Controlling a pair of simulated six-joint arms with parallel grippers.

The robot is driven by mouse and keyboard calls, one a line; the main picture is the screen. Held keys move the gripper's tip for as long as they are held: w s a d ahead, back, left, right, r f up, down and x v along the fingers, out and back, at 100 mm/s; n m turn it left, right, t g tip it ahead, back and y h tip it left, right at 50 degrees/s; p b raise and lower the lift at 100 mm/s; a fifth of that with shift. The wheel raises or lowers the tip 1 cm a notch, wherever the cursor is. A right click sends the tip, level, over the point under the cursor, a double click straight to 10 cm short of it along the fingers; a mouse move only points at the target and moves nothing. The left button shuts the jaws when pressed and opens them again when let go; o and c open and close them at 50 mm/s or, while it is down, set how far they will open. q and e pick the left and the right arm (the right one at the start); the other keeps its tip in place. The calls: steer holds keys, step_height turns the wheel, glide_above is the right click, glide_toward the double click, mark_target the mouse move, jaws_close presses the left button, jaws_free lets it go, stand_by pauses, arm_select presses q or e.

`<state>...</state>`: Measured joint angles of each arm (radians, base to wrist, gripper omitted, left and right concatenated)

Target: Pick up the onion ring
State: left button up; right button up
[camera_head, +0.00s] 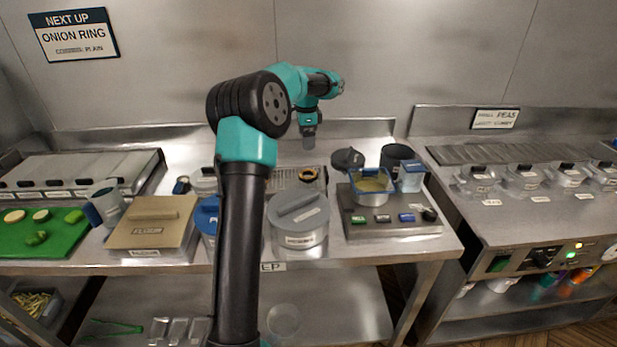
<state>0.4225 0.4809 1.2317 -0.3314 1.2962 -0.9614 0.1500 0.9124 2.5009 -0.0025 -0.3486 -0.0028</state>
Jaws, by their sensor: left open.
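A small golden-brown ring (301,175) with a dark centre, which looks like the onion ring, lies on a wire rack (281,179) near the back of the middle table. My left gripper (309,145) hangs pointing down, above and behind the ring in the picture, apart from it. Its jaws are open and look empty, though the fingers are small and hard to make out. My left arm rises across the middle of the view and hides part of the table and rack. My right gripper is not in view.
A grey lidded pot (299,222) stands in front of the rack. A dark round object (348,158) and a blue-rimmed fryer pot (371,190) on a control unit (390,222) are to the right. A tan-lidded container (152,222) and green board (38,245) are left.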

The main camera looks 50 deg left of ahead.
arm_select(q)
glide_above(307, 172)
steer(key=s+d, duration=0.2)
steer(key=f, duration=0.9)
steer(key=shift+w+a+f, duration=0.15)
steer(key=shift+w+f, duration=0.05)
steer(key=shift+f, duration=0.1)
steer(key=shift+f, duration=0.1)
steer(key=shift+w+a+f, duration=0.1)
steer(key=shift+f, duration=1.2)
steer(key=shift+a+f, duration=0.1)
steer(key=shift+f, duration=1.15)
steer(key=shift+c, duration=0.2)
steer(key=c, duration=0.8)
